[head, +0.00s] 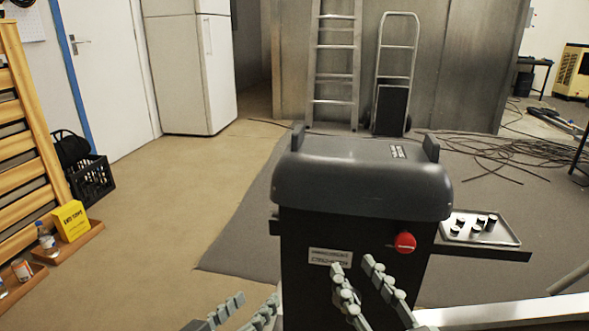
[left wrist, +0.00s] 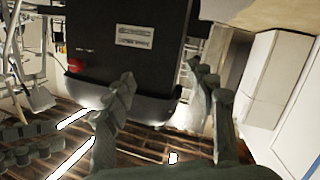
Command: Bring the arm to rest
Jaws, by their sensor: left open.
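My left gripper (head: 257,298) is at the bottom of the head view, left of the dark machine's lower body. Its two grey segmented fingers are apart with nothing between them. The left wrist view shows the same gripper (left wrist: 162,80) open and empty, with the machine (left wrist: 130,60) beyond the fingertips. My right gripper (head: 354,262) is in front of the machine (head: 362,180), just below its label plate. Its fingers are spread, with no object visible between them. Most of both arms is out of the frame.
A red knob (head: 405,242) sits on the machine's front. A tray (head: 512,238) with several small dark cylinders is on its right side. A wooden slatted rack (head: 22,140) and a black crate (head: 92,180) stand left. Open floor (head: 175,220) lies between them and the machine.

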